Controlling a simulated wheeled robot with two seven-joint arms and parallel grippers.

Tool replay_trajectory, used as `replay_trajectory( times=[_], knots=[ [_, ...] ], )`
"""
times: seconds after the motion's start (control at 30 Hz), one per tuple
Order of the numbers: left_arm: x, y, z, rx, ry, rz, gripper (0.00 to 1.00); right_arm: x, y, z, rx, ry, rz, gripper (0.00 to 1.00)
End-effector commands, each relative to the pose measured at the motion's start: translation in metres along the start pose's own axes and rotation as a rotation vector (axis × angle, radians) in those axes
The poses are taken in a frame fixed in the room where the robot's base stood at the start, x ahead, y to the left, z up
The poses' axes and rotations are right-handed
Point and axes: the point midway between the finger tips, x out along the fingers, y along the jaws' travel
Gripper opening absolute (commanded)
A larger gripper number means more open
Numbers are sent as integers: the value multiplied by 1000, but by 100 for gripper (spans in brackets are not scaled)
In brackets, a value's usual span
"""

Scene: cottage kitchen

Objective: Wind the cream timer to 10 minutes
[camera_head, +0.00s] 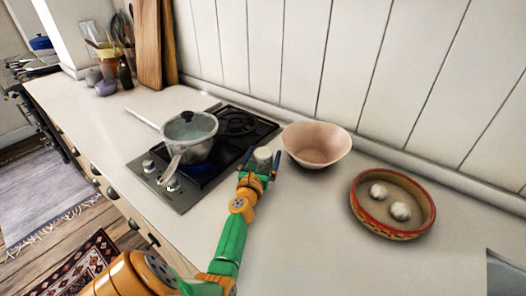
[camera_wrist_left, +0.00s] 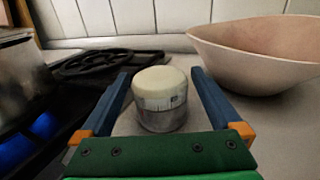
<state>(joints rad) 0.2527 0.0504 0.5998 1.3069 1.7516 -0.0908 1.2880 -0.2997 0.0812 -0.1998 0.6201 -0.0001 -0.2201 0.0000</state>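The cream timer (camera_wrist_left: 161,98) stands upright on the counter in the left wrist view, with a cream domed top and a band of dial marks above a greyish base. It also shows in the head view (camera_head: 263,155), between the hob and the pink bowl. My left gripper (camera_wrist_left: 160,84) is open, with one blue finger on each side of the timer. A gap shows between the timer and each finger, so it does not look gripped. The dial marks are too small to read. My right gripper is not in view.
A gas hob (camera_head: 239,124) with a lidded pot (camera_head: 190,132) is left of the timer. A pink bowl (camera_head: 316,144) is close on the right. A red-rimmed round dish (camera_head: 418,222) with two pale round things lies farther right. The front counter is clear.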

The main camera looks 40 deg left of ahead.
Motion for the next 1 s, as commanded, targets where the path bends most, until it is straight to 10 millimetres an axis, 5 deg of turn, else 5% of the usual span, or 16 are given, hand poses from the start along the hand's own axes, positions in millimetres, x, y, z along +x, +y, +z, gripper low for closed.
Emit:
replay_trajectory(
  times=[0.23,0.6,1.0],
  knots=[
    [-4,0,1,0,0,0,100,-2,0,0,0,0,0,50],
    [-68,0,0,1,1,0,100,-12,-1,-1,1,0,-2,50],
    [-71,0,0,0,0,0,100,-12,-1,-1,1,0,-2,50]
  ],
)
